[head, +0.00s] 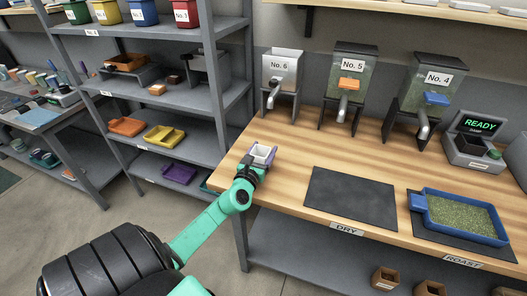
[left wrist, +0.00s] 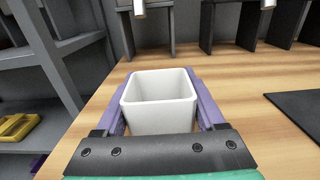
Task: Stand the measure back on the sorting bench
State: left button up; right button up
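The measure is a small white square cup (head: 261,151), empty inside, at the left end of the wooden bench (head: 290,180). It also shows upright in the left wrist view (left wrist: 158,112). My left gripper (head: 263,155) has its purple fingers against two opposite sides of the cup, and in the left wrist view (left wrist: 159,78) they seem closed on it. The cup's base is hidden by the gripper, so I cannot tell whether it touches the bench top. My right gripper is out of view.
A dark mat (head: 350,198) labelled DRY lies right of the cup. A blue tray of green beans (head: 460,215) lies on the ROAST mat. Dispensers No. 6 (head: 282,66), No. 5 (head: 353,70) and No. 4 (head: 430,80) stand behind. Grey shelves (head: 205,104) rise at left.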

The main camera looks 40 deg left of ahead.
pick_arm(q)
jog(key=o, duration=0.3)
jog(key=shift+r, duration=0.1)
jog(key=shift+s+d, duration=0.1)
jog(key=shift+s, duration=0.05)
jog(key=b+v, duration=0.2)
jog(key=v, duration=0.9)
jog(key=shift+s, duration=0.15)
jog(key=shift+s+d, duration=0.1)
jog(key=shift+s, duration=0.1)
